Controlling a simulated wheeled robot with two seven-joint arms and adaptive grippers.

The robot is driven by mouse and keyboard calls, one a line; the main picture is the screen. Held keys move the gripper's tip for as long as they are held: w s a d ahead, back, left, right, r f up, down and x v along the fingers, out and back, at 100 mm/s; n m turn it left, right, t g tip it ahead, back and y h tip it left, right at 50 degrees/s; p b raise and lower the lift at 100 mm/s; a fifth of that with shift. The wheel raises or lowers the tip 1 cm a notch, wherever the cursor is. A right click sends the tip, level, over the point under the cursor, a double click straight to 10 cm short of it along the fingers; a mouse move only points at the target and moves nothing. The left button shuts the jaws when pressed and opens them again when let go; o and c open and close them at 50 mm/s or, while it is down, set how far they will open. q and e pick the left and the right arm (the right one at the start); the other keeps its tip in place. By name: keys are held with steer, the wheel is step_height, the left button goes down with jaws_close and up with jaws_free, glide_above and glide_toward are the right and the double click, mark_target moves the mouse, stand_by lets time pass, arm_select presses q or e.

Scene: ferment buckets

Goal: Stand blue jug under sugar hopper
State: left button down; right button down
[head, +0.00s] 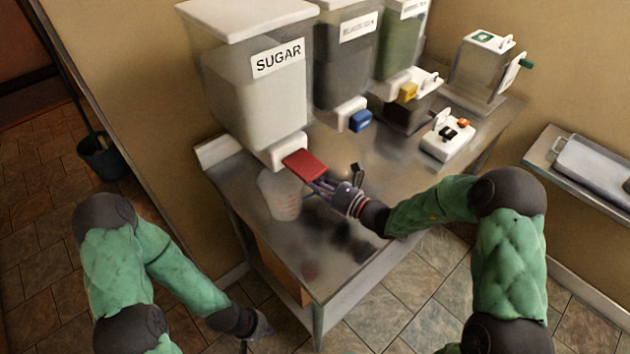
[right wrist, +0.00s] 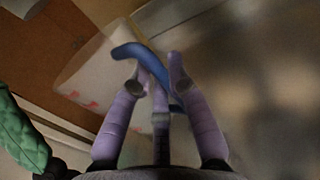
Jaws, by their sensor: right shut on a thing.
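The clear jug (head: 281,197) with red markings and a blue handle is upright on or just above the metal table, below the sugar hopper's (head: 258,105) red lever (head: 304,163). I cannot tell whether its base touches the table. My right gripper (head: 322,187) is shut on the blue handle (right wrist: 137,51), at the jug's right side. The right wrist view shows the fingers (right wrist: 159,75) around the handle and the jug's pale body (right wrist: 100,75) behind. My left gripper (head: 262,328) hangs low beside the table, apart from the jug; its fingers are too small to read.
Two more hoppers, one with a blue lever (head: 360,121) and one with a yellow lever (head: 408,92), stand along the wall. A white device (head: 446,142) and a clear container (head: 478,75) stand farther back. The table's front part (head: 335,270) is clear.

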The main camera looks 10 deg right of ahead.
steer(key=shift+f+b, duration=0.4)
steer(key=shift+f, duration=0.2)
steer(key=c, duration=1.1)
jaws_free()
steer(key=v, duration=1.2)
